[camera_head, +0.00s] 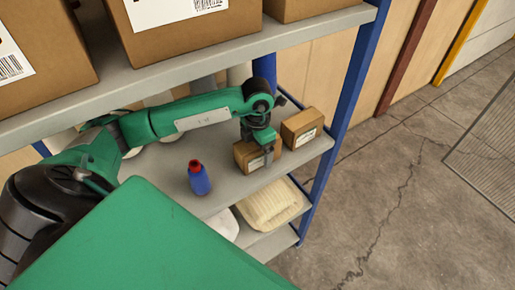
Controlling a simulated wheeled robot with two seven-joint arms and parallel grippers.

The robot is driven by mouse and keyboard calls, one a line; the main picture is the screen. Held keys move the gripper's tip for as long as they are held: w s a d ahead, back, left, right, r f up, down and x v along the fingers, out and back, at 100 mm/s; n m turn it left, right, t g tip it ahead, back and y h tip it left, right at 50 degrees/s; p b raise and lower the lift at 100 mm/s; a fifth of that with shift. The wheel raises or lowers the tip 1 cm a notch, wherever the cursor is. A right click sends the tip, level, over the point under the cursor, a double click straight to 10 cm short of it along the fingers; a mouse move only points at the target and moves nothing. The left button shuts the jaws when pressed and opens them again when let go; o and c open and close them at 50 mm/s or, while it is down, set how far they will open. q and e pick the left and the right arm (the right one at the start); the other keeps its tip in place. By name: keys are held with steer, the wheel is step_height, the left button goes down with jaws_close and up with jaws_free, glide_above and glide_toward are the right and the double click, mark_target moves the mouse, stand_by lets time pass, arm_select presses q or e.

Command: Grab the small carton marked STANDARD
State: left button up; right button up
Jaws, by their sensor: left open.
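Two small brown cartons stand on the middle shelf near its right end. One carton (243,155) is directly under and behind my left gripper (267,154), which partly covers it. The other carton (303,127) stands just to the right, with a white label on its front. The print on both labels is too small to read, so I cannot tell which is marked STANDARD. My left gripper is open and points down at the nearer carton, with a finger in front of its label. I cannot tell whether they touch. My right gripper is out of view.
A blue bottle with a red cap (199,178) stands on the middle shelf, left of the cartons. Large boxes (190,28) sit on the upper shelf (190,75) above my arm. A blue post (350,95) edges the shelf's right end. A folded cream item (270,205) lies below.

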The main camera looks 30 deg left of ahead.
arm_select(q)
steer(key=c, duration=1.2)
steer(key=shift+o, duration=0.2)
steer(key=shift+r, duration=0.1)
